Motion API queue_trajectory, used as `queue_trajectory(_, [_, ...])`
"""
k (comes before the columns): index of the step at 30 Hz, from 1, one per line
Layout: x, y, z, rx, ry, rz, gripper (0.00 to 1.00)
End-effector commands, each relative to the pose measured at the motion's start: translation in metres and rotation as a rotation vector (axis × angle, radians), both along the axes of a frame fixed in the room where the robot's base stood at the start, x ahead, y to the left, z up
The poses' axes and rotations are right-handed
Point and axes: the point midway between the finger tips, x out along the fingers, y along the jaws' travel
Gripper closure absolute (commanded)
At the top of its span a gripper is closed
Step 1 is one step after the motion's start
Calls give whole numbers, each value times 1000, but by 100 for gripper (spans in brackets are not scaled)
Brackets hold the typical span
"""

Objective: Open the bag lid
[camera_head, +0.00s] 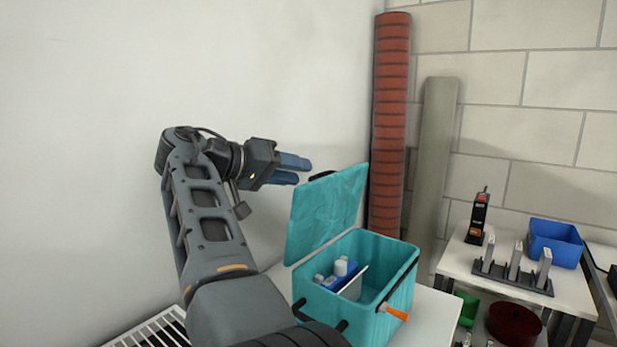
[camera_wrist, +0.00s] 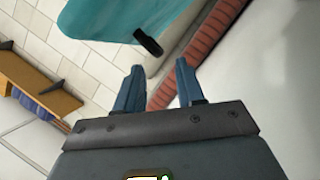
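The teal bag (camera_head: 392,304) stands on a white table in the head view. Its lid (camera_head: 328,213) is raised and stands open at the bag's left side, with a black handle (camera_head: 322,175) at its top. Inside the bag are a blue item with white tops (camera_head: 342,274) and a white panel. My gripper (camera_head: 296,168) is up and left of the lid, open and empty, apart from it. In the wrist view my gripper (camera_wrist: 158,84) shows two spread blue fingers. The lid (camera_wrist: 120,18) and its black handle (camera_wrist: 148,42) are beyond them.
A tall red ribbed column (camera_head: 390,120) stands behind the bag against the wall. On the right, a white table holds a blue bin (camera_head: 554,243), a dark rack (camera_head: 512,276) and a black-red device (camera_head: 478,217).

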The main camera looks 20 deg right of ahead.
Motion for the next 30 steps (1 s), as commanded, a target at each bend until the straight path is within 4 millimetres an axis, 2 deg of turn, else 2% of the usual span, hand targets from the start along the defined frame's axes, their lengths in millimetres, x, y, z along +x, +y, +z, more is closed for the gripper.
queue_trajectory(3, [6,-19,-5,0,1,-1,62])
queue_trajectory(9, [13,-42,-11,-3,0,0,62])
queue_trajectory(21, [15,-49,-14,-4,0,3,62])
queue_trajectory(30, [15,-49,-14,-4,0,3,90])
